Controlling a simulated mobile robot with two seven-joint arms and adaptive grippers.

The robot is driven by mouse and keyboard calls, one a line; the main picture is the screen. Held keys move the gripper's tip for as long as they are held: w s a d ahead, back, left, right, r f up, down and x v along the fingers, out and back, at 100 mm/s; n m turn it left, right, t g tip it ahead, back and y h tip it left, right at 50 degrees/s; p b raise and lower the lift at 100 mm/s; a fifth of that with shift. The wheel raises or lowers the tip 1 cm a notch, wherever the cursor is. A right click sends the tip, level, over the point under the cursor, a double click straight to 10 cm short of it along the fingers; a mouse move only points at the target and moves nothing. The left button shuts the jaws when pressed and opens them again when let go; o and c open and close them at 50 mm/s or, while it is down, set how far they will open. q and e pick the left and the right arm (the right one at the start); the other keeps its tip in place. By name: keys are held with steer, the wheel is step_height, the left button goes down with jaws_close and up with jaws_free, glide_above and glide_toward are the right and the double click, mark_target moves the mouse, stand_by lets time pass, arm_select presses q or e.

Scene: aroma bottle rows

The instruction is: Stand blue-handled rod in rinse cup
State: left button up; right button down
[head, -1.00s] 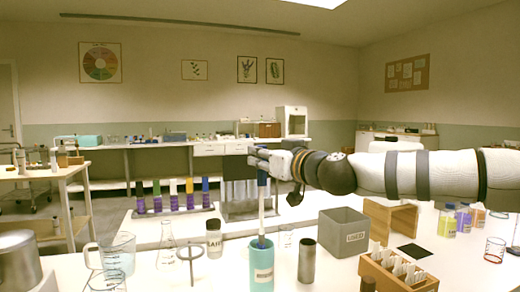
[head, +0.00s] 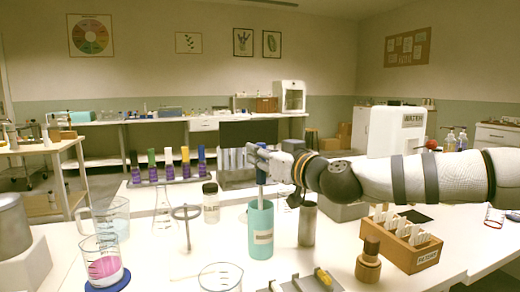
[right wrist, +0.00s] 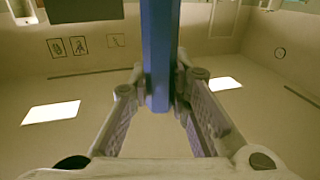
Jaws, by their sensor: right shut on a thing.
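The teal cup (head: 261,246) stands upright on the white table with a label too small to read. My right gripper (head: 258,158) is above it, shut on the blue handle of the rod (head: 261,176). The rod is near upright, and its pale shaft goes down into the mouth of the cup; its lower end is hidden inside. In the right wrist view the blue handle (right wrist: 160,50) runs between the two fingers. My left gripper is not in view.
A dark metal cylinder (head: 307,225) stands close right of the cup. A lidded bottle (head: 210,203) and a ring stand (head: 186,213) are left. A wooden card box (head: 400,243) is right; a glass beaker (head: 220,277) is in front.

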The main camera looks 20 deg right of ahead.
stand_by(0.3)
steer(key=c, duration=1.4)
jaws_free()
steer(key=shift+f, duration=0.1)
steer(key=v, duration=1.2)
